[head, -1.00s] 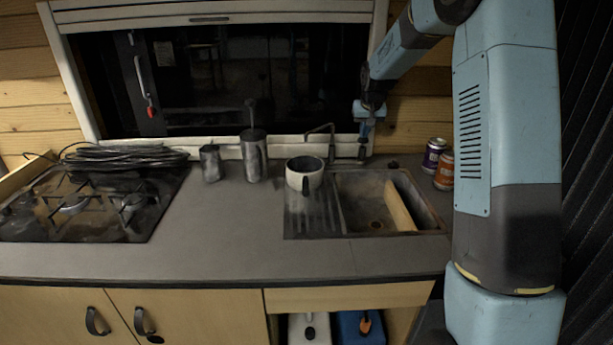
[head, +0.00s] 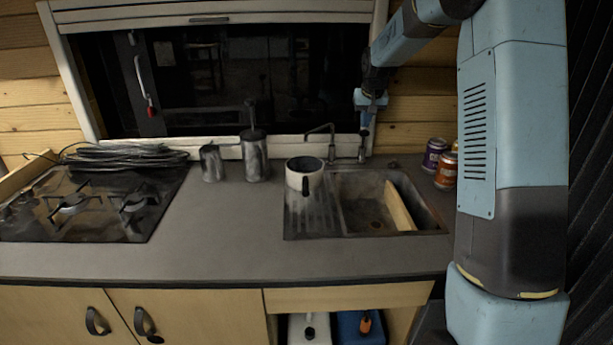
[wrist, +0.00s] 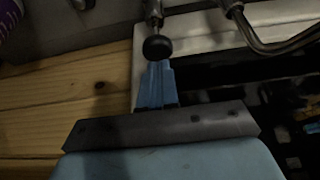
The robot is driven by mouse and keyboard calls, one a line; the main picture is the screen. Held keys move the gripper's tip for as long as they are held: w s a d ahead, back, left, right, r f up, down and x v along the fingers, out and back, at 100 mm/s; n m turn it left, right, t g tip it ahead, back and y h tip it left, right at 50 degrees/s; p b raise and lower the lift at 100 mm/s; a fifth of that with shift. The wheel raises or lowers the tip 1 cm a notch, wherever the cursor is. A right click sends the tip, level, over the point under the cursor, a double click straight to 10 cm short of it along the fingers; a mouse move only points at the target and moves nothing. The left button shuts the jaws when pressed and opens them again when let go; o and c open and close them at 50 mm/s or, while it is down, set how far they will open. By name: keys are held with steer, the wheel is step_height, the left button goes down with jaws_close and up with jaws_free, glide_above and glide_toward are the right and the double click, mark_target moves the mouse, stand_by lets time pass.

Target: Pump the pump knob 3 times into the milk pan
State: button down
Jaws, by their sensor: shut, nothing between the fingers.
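The pump knob (wrist: 158,47) is a round black knob on a thin post beside the tap. In the head view the knob (head: 364,133) stands at the back edge of the sink. My gripper (head: 367,120) is shut and empty, just above the knob. In the wrist view its blue fingertips (wrist: 156,72) are together right behind the knob; I cannot tell whether they touch it. The milk pan (head: 304,178) is a white pan with a dark handle. It stands upright on the drainer left of the sink bowl, under the tap spout.
The curved metal tap (head: 322,129) is close left of my gripper. Two cans (head: 446,170) stand right of the sink. The front worktop is clear.

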mark_target(364, 131)
steer(key=shift+f, duration=0.4)
steer(key=shift+f, duration=1.85)
steer(key=shift+r, duration=2.25)
steer(key=shift+r, duration=3)
